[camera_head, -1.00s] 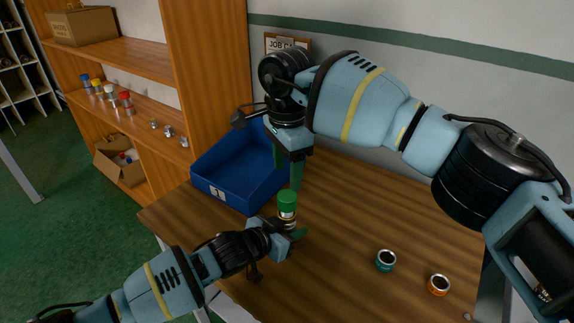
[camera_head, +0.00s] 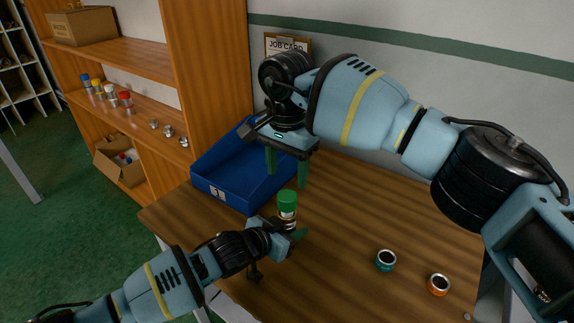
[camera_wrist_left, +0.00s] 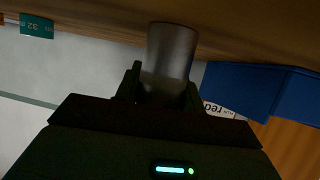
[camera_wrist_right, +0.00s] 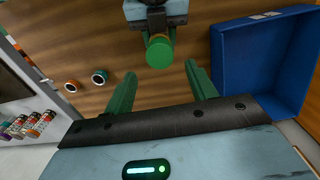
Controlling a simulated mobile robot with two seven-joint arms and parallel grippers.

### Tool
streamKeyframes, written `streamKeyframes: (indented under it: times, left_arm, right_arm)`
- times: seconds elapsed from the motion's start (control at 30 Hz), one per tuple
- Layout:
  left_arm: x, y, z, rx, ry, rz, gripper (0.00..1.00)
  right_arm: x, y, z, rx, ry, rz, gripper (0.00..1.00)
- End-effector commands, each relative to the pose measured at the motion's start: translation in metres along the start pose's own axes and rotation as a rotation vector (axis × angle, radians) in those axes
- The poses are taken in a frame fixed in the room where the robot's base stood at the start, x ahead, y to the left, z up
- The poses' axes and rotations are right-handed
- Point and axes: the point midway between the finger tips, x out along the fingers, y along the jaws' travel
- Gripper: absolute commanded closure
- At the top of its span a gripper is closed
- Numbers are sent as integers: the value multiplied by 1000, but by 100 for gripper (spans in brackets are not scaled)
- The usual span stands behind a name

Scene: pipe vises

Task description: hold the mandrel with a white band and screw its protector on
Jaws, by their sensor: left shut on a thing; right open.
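The mandrel (camera_head: 287,213) stands upright above the table, with a green protector (camera_head: 287,197) on its top end; I cannot tell how far it is threaded. A pale band shows just under the protector. My left gripper (camera_head: 288,231) is shut on the mandrel's lower part. The left wrist view shows the grey mandrel body (camera_wrist_left: 172,50) between the fingers. My right gripper (camera_head: 287,172) is open and empty, pointing down above the protector. In the right wrist view the protector (camera_wrist_right: 160,53) lies ahead of the spread fingers, touching neither.
A blue bin (camera_head: 213,190) stands on the table, behind and left of the mandrel. A teal ring (camera_head: 385,260) and an orange ring (camera_head: 438,285) lie at front right. A wooden shelf (camera_head: 140,85) with several capped mandrels stands at left. The table's middle right is clear.

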Motion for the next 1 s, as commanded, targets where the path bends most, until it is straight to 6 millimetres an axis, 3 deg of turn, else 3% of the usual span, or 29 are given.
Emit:
streamKeyframes:
  times: [0.3,0.5,0.93,1.0]
  left_arm:
    - [0,0,0,0,0,0,100]
    - [0,0,0,0,0,0,100]
    - [0,0,0,0,0,0,100]
    - [0,0,0,0,0,0,100]
  right_arm:
    - [46,1,1,0,-3,3,44]
    - [66,1,0,1,-1,1,44]
    - [73,1,0,1,0,0,44]
    - [73,1,0,1,0,0,53]
